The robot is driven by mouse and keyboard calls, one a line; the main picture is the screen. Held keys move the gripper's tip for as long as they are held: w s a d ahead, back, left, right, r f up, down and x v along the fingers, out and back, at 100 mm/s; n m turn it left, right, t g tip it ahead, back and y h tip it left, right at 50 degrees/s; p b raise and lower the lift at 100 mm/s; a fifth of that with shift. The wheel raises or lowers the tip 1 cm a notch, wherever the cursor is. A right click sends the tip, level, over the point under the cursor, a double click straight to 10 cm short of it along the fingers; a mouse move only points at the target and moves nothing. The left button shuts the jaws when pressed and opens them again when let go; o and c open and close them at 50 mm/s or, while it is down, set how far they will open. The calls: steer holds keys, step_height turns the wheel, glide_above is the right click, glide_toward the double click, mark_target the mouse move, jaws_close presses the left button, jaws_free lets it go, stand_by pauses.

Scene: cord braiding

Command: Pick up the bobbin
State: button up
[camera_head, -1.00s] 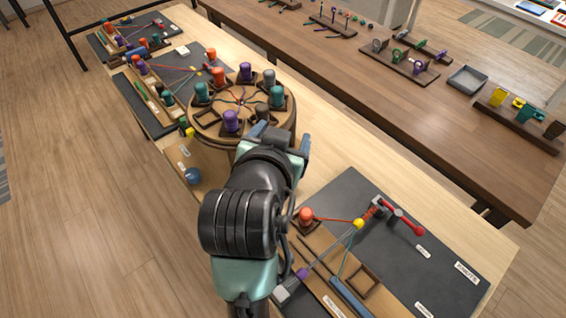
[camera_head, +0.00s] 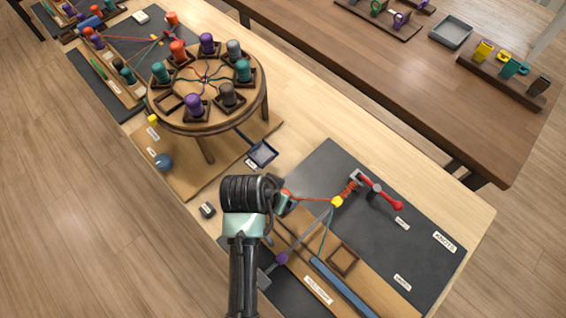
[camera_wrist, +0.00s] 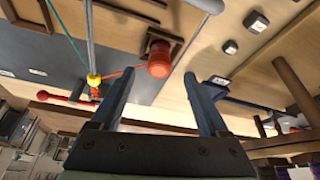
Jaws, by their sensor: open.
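An orange-red bobbin (camera_head: 286,194) stands at the left edge of the knots board, with an orange cord running right to a yellow knot (camera_head: 337,201). The arm partly hides it in the head view. In the wrist view the same bobbin (camera_wrist: 159,60) stands in a dark square holder, between and just beyond the fingertips. My gripper (camera_wrist: 159,77) is open and empty, with a blue-grey finger on each side. Its fingers are mostly hidden in the head view. Other bobbins in several colours stand on a round wooden braiding stand (camera_head: 205,118), which has one empty square holder at its left.
A grey-blue rod (camera_head: 341,287) and an empty square holder (camera_head: 344,260) lie near the bobbin. A red-handled crank (camera_head: 376,190) stands on the dark mat (camera_head: 400,235). A small blue tray (camera_head: 262,153) lies between stand and mat. The mat's right part is mostly clear.

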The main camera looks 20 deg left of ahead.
steer(key=x, duration=0.4)
steer(key=shift+w+d+f, duration=0.15)
steer(key=shift+w+f, duration=0.15)
steer(key=shift+w, duration=0.05)
jaws_close()
